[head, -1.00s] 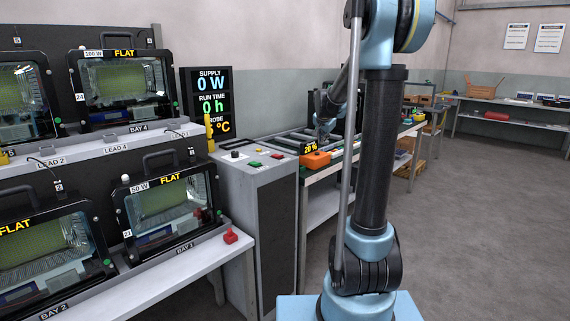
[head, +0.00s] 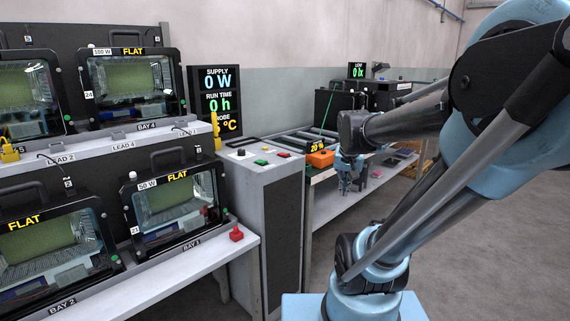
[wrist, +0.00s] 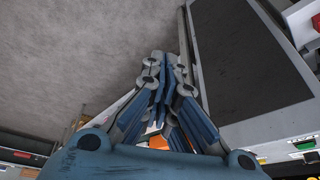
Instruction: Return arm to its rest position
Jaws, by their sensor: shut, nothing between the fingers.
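My gripper (head: 350,186) hangs at the end of my arm in the head view, in front of the bench and to the right of the grey console (head: 262,200). In the wrist view my gripper (wrist: 165,62) has its fingers together with nothing between them. It is over the floor, beside the console's dark side panel (wrist: 245,55). My arm reaches in from the right, folded at the elbow, and hides part of the bench. No object is held.
Floodlight housings (head: 176,200) stand in bays on the left racks. A red button (head: 236,233) is on the lower shelf edge. An orange block (head: 320,158) sits on the bench (head: 322,180) behind my gripper. The floor (head: 480,260) at right is clear.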

